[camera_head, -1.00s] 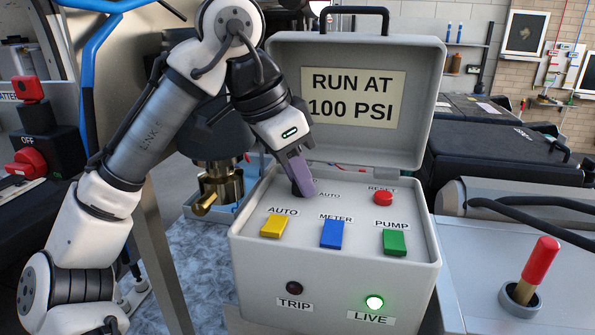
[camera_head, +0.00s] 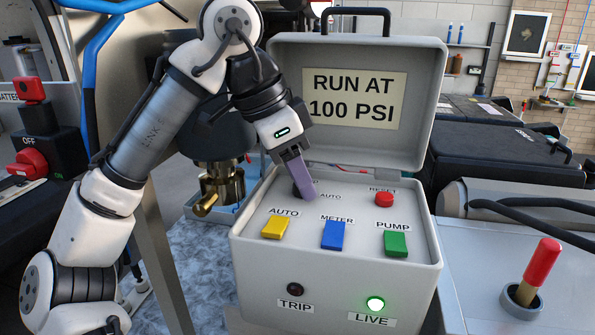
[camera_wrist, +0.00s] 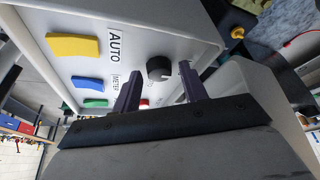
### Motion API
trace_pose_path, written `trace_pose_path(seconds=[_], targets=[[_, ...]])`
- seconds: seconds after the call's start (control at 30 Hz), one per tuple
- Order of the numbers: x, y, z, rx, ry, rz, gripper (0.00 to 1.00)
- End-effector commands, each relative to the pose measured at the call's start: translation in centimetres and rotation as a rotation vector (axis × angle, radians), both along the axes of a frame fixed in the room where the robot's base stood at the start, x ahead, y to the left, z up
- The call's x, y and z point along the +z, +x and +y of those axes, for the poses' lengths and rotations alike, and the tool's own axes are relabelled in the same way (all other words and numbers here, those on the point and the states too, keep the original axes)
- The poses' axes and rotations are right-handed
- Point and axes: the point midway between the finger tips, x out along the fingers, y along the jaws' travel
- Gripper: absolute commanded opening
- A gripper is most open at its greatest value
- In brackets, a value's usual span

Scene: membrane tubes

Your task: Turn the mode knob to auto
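The mode knob (camera_wrist: 159,68) is round and black with a pale mark, on the top panel of the white control box (camera_head: 330,265). In the wrist view it lies between and just beyond the two dark fingers of my gripper (camera_wrist: 158,85). The fingers are apart, with visible gaps on both sides of the knob. In the head view my gripper (camera_head: 303,185) reaches down over the back left of the panel and hides most of the knob. An AUTO label (camera_head: 330,196) is printed just right of the fingers. I cannot read the knob's setting.
The panel also has a yellow button (camera_head: 276,227), a blue button (camera_head: 333,235), a green button (camera_head: 395,244) and a red reset button (camera_head: 384,199). The open lid (camera_head: 425,100) stands behind. The green LIVE lamp (camera_head: 375,303) is lit; the TRIP lamp (camera_head: 295,289) is dark.

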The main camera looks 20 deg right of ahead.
Motion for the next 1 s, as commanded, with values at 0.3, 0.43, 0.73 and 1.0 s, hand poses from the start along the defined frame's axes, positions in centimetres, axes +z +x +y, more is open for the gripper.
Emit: trace_pose_path(seconds=[0.3, 0.43, 0.73, 1.0], targets=[[0.0, 0.0, 0.0, 0.000, 0.001, 0.000, 0.49], [0.6, 0.0, 0.3, 0.000, 0.002, -0.001, 0.49], [5.4, 0.2, 2.3, 0.006, 0.002, -0.002, 0.49], [9.7, 0.3, 4.0, 0.005, 0.002, -0.001, 0.49]])
